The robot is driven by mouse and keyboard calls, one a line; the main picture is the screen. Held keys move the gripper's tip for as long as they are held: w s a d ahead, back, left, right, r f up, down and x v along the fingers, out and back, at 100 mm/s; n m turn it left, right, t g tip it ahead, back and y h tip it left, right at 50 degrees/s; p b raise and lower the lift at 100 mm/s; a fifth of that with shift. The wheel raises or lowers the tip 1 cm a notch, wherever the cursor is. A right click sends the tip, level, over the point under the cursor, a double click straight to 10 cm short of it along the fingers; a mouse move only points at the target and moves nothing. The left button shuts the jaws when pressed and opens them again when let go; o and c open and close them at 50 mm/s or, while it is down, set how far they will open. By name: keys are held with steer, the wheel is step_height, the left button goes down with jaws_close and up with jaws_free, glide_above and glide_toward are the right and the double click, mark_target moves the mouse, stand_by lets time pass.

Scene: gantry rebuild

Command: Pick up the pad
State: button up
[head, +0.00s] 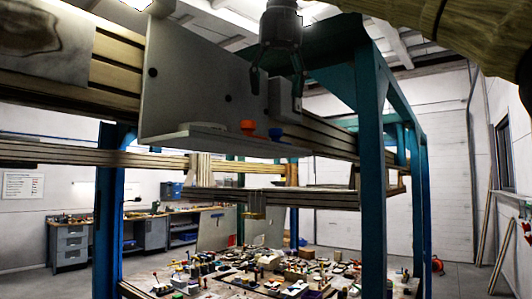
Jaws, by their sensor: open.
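My gripper (277,88) points down in front of the upright grey panel, at the upper middle of the head view. Its dark fingers are spread and hold nothing. A pale flat piece (200,128) lies at the left on the narrow light ledge (225,140) below the panel; it may be the pad, but I cannot tell for sure. A grey block (284,101) stands just below and behind the right finger. Whether the finger touches it is unclear. An orange knob-like piece (247,127) and a blue one (275,133) stand on the ledge below the gripper.
The grey panel (190,80) rises behind the ledge, against wooden beams. Teal gantry posts (370,150) stand at the right. A low table crowded with small objects (260,272) lies below. A workbench (190,215) stands along the far left wall.

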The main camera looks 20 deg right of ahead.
mark_target(278, 131)
steer(key=p+x, duration=0.1)
steer(key=x, duration=0.4)
steer(key=shift+s+f, duration=0.15)
steer(key=shift+f, duration=0.05)
steer(key=shift+d+f+p, duration=0.1)
steer(key=shift+f+p, duration=0.1)
steer(key=shift+p, duration=0.25)
steer(key=shift+d+f+p, duration=0.15)
steer(key=shift+f+p, duration=0.05)
steer(key=shift+p, duration=0.2)
steer(key=shift+s+d+f+p, duration=0.2)
steer(key=shift+s+f+p, duration=0.25)
steer(key=shift+f, duration=0.25)
steer(key=shift+w+f, duration=1.05)
steer(key=shift+w, duration=0.1)
steer(key=shift+s+r, duration=0.15)
steer(key=shift+s, duration=0.4)
steer(key=shift+c, duration=1.2)
steer(key=shift+a, duration=0.1)
steer(key=c, duration=1.1)
